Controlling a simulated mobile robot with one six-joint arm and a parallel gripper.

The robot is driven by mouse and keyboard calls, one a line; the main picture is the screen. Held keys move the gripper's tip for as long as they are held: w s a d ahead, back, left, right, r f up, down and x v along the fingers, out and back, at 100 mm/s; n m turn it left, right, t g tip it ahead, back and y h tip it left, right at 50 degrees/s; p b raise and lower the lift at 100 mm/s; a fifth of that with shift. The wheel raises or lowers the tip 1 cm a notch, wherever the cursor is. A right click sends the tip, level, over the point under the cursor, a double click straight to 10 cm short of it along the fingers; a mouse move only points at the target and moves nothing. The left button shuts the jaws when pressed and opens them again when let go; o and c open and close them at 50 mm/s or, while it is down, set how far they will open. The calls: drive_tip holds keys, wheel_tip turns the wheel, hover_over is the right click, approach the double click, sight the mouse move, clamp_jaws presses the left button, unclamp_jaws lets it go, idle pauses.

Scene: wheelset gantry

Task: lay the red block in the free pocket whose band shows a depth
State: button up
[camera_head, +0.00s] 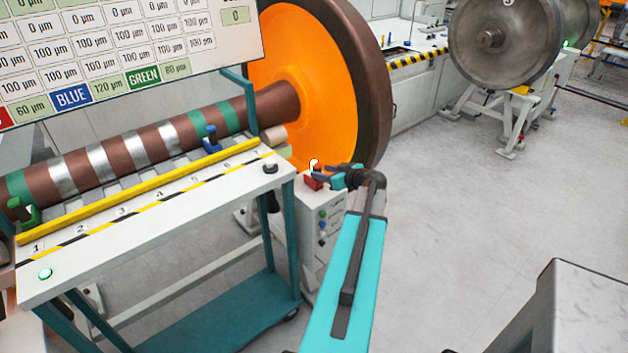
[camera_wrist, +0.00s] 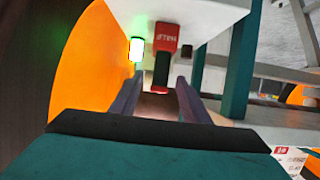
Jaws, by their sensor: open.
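The red block (camera_head: 313,183) sits on a white cabinet (camera_head: 322,219) beside the orange wheel. In the wrist view it (camera_wrist: 166,38) has a dark lower part in front of my fingers. My gripper (camera_head: 326,178) is open at the block; I cannot tell whether the fingertips (camera_wrist: 155,92) reach around it. The bench (camera_head: 150,222) has a row of numbered pockets along the brown axle (camera_head: 117,160). A green block (camera_head: 28,216) stands near number 1 and a blue block (camera_head: 210,140) further right. Pockets between them look empty. The axle carries silver and green bands.
A display board (camera_head: 110,55) at upper left shows µm values and BLUE and GREEN labels; it is cut off. The large orange wheel (camera_head: 290,70) stands behind the cabinet. A grey box (camera_head: 580,310) is at lower right. The floor (camera_head: 470,200) on the right is clear.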

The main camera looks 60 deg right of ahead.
sight(317, 185)
drive_tip(key=shift+f+p+x, duration=0.15)
drive_tip(key=shift+p+x, duration=0.25)
drive_tip(key=shift+x, duration=0.9)
drive_tip(key=shift+f+p+x, duration=0.15)
drive_tip(key=shift+p+x, duration=0.2)
drive_tip(key=shift+x, duration=1)
drive_tip(key=shift+s+a, duration=0.1)
clamp_jaws()
